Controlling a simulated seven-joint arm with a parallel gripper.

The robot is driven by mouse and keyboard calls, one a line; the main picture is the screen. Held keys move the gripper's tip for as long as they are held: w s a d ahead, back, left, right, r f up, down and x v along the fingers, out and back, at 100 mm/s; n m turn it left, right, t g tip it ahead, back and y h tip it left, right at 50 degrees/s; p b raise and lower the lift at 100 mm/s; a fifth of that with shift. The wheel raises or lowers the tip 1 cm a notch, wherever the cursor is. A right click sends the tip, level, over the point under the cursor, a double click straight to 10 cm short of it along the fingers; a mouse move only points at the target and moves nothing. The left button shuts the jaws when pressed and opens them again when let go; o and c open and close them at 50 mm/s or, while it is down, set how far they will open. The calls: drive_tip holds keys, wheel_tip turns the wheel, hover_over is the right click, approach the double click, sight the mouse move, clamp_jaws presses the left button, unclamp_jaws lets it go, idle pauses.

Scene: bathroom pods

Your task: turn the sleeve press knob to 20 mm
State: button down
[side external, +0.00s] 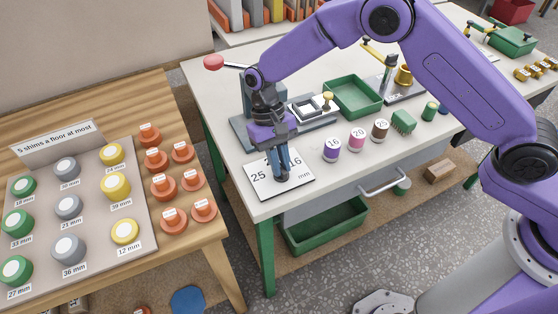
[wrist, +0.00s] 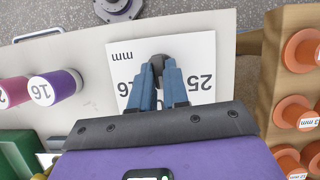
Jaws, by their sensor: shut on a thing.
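The white dial plate (side external: 258,192) lies flat at the front left corner of the white table. The numbers 25 and 16 show on it, and "mm" shows in the wrist view (wrist: 124,88). My gripper (side external: 281,175) points down over the plate, its blue fingers shut on the dark grey knob (wrist: 161,60). The knob is mostly hidden by the fingers in the side view. I cannot read where the knob points. The press (side external: 240,128) stands behind my gripper, with a red ball-ended lever (side external: 214,62) at its upper left.
Purple 16 (side external: 332,149), pink 20 (side external: 357,139) and brown 25 (side external: 380,129) sleeves stand right of the plate. A green tray (side external: 353,97) is behind them. A drawer handle (side external: 384,181) sticks out in front. A wooden table with orange pieces (side external: 155,158) is at left.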

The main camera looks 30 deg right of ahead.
drive_tip(key=shift+m, duration=0.3)
idle(0.4)
drive_tip(key=c, duration=1.1)
unclamp_jaws()
drive_tip(key=shift+r, duration=0.1)
drive_tip(key=shift+d+v, duration=0.15)
drive_tip(key=shift+v, duration=4.2)
drive_tip(key=shift+d+v, duration=0.15)
drive_tip(key=shift+v, duration=4.15)
drive_tip(key=shift+s+d+r, duration=0.1)
